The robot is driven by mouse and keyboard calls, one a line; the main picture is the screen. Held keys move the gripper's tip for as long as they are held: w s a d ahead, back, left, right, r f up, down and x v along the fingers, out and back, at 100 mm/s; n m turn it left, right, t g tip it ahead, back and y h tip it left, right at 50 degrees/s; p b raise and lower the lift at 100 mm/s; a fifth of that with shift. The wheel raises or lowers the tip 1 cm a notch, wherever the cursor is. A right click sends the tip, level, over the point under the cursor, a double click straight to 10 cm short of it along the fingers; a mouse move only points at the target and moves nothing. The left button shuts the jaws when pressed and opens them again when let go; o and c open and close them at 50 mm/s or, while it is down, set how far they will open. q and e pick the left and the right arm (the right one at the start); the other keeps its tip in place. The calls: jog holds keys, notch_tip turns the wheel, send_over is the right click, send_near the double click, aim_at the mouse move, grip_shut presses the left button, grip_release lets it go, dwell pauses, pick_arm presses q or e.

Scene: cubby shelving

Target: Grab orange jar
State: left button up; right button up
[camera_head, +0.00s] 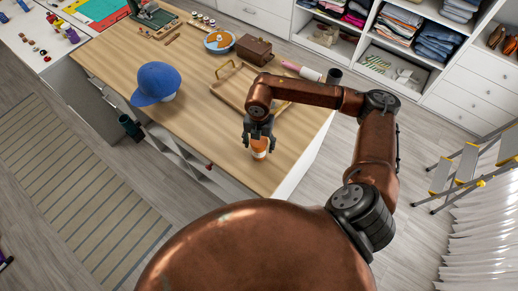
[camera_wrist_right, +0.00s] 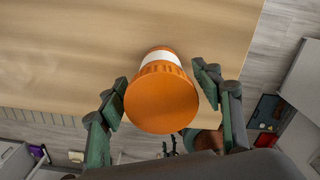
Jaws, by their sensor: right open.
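The orange jar (camera_head: 259,150) has a white band and stands upright on the wooden tabletop (camera_head: 205,110), near its front right edge. My right gripper (camera_head: 260,143) comes down over the jar from above. In the right wrist view the jar's round orange lid (camera_wrist_right: 161,101) faces the camera. The open fingers of my right gripper (camera_wrist_right: 160,92) stand on either side of the lid, with gaps visible on both sides. The lower part of the jar is mostly hidden by its lid in that view. My left gripper is not in view.
A blue cap (camera_head: 156,83) lies on the table to the left. A wooden tray (camera_head: 228,88) lies behind the gripper, partly hidden by my arm. A brown box (camera_head: 254,48) stands farther back. The wood left of the jar is clear.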

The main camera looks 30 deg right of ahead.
notch_tip(320, 180, down, 4)
jog(key=shift+f+p, duration=0.25)
jog(key=shift+p, duration=0.05)
jog(key=shift+c, duration=0.5)
jog(key=c, duration=1.2)
jog(key=shift+r, duration=0.15)
